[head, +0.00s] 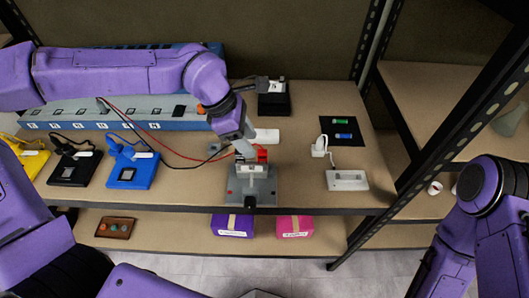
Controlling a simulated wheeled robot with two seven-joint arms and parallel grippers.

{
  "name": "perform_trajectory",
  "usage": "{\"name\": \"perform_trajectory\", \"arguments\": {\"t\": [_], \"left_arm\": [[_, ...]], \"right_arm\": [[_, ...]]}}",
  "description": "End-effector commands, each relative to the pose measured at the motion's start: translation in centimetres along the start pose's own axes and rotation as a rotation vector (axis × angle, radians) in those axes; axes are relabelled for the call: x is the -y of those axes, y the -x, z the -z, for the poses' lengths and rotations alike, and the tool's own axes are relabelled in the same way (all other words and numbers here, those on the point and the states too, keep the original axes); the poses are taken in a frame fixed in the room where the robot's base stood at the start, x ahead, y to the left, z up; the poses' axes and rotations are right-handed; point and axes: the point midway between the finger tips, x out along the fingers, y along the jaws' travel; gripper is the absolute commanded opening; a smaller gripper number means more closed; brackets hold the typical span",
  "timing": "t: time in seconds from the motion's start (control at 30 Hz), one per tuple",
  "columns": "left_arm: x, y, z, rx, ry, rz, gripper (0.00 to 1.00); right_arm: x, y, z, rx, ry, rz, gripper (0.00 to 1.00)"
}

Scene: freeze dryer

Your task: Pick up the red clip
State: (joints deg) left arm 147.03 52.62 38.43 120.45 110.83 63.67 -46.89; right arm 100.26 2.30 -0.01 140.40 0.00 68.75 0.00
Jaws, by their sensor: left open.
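A small red clip (262,154) is at the top of a grey fixture (250,188) near the shelf's front edge. A red cable and a black cable run from the left towards this spot. My left gripper (246,151) points down just left of the red clip, very close to it. It is open; I cannot tell whether a finger touches the clip. The gripper hides part of the cable ends. My right arm shows at the right edge, but its gripper is out of view.
A blue unit (137,172) and a black unit (77,167) stand left on the shelf. A power strip (347,180) and a black mat (342,131) lie right. A black box (273,98) stands behind. A purple box (232,225) and pink box (295,226) sit below.

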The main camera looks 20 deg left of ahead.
Motion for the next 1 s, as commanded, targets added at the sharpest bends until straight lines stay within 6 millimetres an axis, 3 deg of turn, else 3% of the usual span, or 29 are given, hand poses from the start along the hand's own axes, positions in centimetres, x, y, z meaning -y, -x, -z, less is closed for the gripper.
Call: {"name": "perform_trajectory", "arguments": {"t": [0.3,0.57,0.7,0.73,1.0], "left_arm": [[0.2,-5.0,-0.7,-0.002,-0.003,0.002,0.49],[0.1,-5.5,-0.8,0.001,-0.004,0.001,0.49],[0.1,-5.5,-0.8,0.0,-0.004,0.001,0.07],[0.1,-5.5,-0.8,0.0,-0.004,0.001,0.0],[0.1,-5.5,-0.8,0.001,-0.004,0.001,0.0]], "right_arm": [[0.0,0.2,0.1,0.0,0.0,0.0,0.43],[0.0,0.2,0.1,0.0,0.0,0.0,0.43],[0.0,0.2,0.1,0.0,0.0,0.0,0.43],[0.0,0.2,0.1,-0.001,0.0,0.0,0.43],[0.0,0.2,0.1,-0.001,0.0,0.0,0.43]]}}
